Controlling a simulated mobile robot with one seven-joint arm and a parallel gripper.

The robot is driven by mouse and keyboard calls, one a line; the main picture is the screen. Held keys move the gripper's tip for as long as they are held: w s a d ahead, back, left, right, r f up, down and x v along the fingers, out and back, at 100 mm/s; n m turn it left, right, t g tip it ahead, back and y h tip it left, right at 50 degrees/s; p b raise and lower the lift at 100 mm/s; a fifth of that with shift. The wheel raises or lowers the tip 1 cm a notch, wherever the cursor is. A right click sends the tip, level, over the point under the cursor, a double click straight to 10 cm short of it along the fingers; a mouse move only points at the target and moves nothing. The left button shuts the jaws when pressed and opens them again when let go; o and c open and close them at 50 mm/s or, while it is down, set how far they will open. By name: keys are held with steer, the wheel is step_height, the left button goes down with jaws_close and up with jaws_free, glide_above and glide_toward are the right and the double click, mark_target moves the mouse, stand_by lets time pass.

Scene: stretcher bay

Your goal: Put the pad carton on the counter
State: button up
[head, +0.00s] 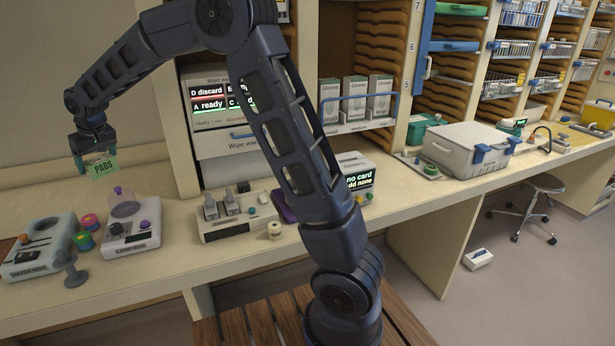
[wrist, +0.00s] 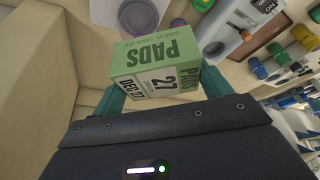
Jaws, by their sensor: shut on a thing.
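The pad carton (head: 101,164) is a small green box marked PADS, held in the air above the left part of the counter in the head view. In the wrist view the carton (wrist: 155,62) sits between the teal fingers, with its printed faces and a white label showing. My gripper (head: 95,158) is shut on it. The counter (head: 165,183) is a long pale worktop running along the wall. The carton appears apart from the counter surface.
Below the gripper stand a water-bath device (head: 40,245), colored caps (head: 86,232), a domed device (head: 130,235) and a grey stand (head: 71,268). A block device (head: 238,216) stands further right. Counter at the back left, near the wall, looks clear.

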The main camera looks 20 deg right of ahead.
steer(key=w+d+r+m+t+h, duration=0.1)
steer(key=w+d+r+m, duration=0.15)
steer(key=d, duration=1.05)
steer(key=w+d+r+m+h, duration=0.15)
steer(key=w+d+m, duration=0.25)
steer(key=d, duration=0.9)
steer(key=s+d+f+m+g+h, duration=0.15)
steer(key=d+m, duration=0.55)
steer(key=d, duration=2)
steer(key=s+d+m+g+h, duration=0.1)
steer(key=s+d+m+h, duration=0.4)
steer(key=d, duration=2.2)
steer(key=s+d+f+m+g+y, duration=0.1)
steer(key=s+d+f+m, duration=0.15)
steer(key=d, duration=0.85)
steer(key=s+d+f+m+g+y, duration=0.15)
steer(key=d+f+m, duration=0.25)
steer(key=d, duration=0.8)
steer(key=shift+h, duration=0.25)
steer(key=f, duration=1.9)
steer(key=shift+a+f, duration=0.1)
steer(key=shift+a, duration=0.1)
steer(key=shift+f, duration=0.15)
